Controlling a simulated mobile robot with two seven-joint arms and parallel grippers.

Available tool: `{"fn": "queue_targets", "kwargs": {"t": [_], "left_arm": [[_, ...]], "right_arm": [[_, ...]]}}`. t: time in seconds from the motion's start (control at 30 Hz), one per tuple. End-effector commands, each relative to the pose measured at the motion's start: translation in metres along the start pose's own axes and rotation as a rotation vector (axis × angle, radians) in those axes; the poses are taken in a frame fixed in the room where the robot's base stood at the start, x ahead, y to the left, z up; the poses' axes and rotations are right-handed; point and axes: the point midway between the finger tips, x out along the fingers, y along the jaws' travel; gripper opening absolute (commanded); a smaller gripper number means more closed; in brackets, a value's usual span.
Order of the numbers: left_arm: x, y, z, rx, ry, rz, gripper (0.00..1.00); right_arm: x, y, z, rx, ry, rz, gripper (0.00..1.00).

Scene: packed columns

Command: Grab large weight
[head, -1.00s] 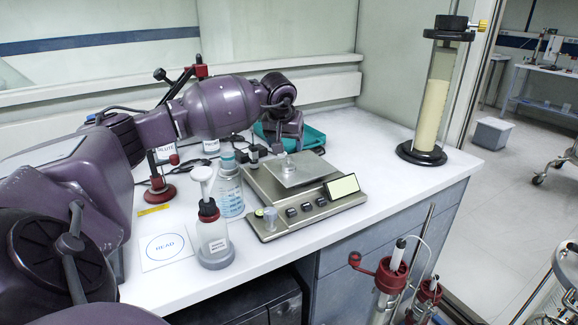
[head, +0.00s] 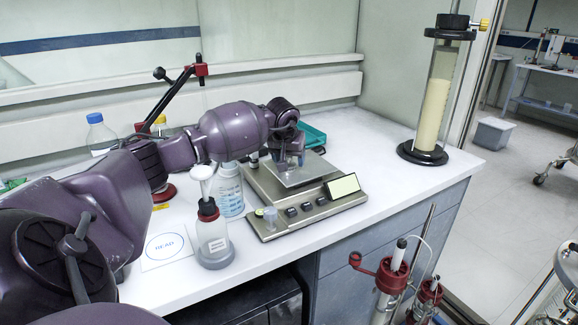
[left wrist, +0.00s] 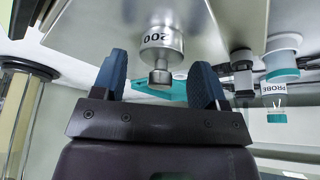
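The large weight (left wrist: 161,42), a silver metal cylinder with a narrow knob and marked 200, stands on the balance's square metal pan (left wrist: 90,25). In the left wrist view my left gripper (left wrist: 158,80) is open, with one blue finger on each side of the weight's knob and a gap on both sides. In the head view my left gripper (head: 291,158) is low over the balance pan (head: 312,175) and mostly hides the weight. My right gripper is not in view.
The balance (head: 265,190) stands mid-bench. A teal tray (head: 315,135) lies behind. A tall cream-filled column (head: 435,105) stands at the right. The bench right of the balance is clear.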

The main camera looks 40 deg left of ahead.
Motion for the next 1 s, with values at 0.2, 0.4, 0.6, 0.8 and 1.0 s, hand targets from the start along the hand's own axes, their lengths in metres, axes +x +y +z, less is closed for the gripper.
{"fn": "queue_targets", "kwargs": {"t": [0.2,0.4,0.6,0.8,1.0], "left_arm": [[0.0,0.0,0.0,0.0,0.0,0.0,0.32],[-0.001,0.0,-0.001,0.0,0.001,0.001,0.14],[-0.003,0.0,-0.002,0.0,0.002,0.001,0.14],[-0.025,0.0,-0.011,0.0,0.006,0.0,0.14],[-0.069,0.0,-0.03,0.0,0.008,0.001,0.14]], "right_arm": [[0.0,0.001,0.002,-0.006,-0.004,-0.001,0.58],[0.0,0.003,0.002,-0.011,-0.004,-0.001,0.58],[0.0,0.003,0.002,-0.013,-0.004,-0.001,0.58],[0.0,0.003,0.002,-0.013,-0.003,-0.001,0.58],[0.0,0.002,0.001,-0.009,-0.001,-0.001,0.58]]}}
